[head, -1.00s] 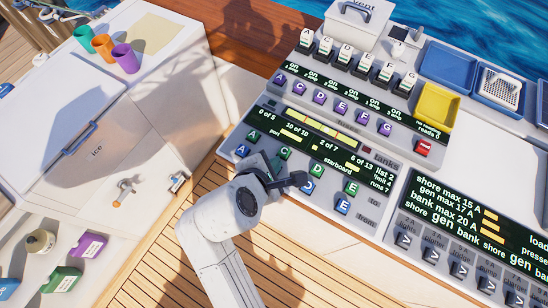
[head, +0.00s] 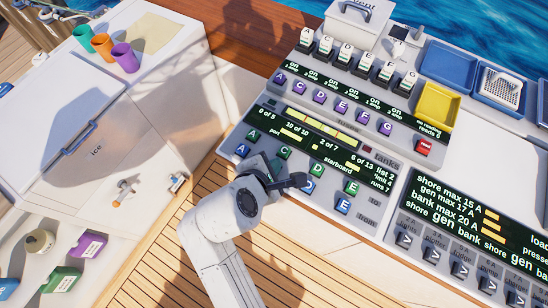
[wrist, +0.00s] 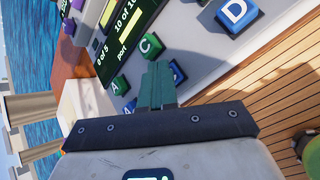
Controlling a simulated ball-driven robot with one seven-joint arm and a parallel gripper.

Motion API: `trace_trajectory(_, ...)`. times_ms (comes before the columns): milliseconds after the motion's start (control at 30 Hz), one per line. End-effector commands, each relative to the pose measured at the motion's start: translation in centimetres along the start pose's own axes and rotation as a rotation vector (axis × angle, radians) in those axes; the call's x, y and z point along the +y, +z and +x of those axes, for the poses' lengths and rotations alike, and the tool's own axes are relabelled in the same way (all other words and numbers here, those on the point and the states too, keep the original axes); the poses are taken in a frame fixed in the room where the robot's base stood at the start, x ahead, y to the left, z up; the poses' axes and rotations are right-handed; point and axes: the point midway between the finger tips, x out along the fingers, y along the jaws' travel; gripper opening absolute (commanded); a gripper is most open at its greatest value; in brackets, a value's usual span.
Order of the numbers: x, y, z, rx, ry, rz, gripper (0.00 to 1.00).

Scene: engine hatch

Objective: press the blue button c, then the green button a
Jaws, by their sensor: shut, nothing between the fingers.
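The green button a (head: 253,136) is at the left end of the green row on the tilted grey panel. It also shows left of my fingers in the wrist view (wrist: 120,84). My gripper (head: 276,164) is shut and empty, over the blue row between blue A (head: 242,150) and blue D (head: 307,187). It hides the blue button c in the head view. In the wrist view a blue button, by its place c (wrist: 179,72), shows partly behind my teal fingertips (wrist: 158,68). I cannot tell whether they touch it.
Green C (head: 285,153) is close beside my fingertips; green D (head: 316,170) and E (head: 351,188) lie to the right. A row of purple buttons (head: 319,96) and a red button (head: 423,147) are above. A second switch panel (head: 470,235) stands at right.

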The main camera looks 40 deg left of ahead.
Motion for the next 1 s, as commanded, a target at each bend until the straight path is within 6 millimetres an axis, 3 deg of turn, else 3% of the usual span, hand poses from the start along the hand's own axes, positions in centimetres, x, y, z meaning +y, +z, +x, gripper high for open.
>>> trace_trajectory(1000,1.2,1.1,-1.7,0.001,-0.001,-0.001,0.0)
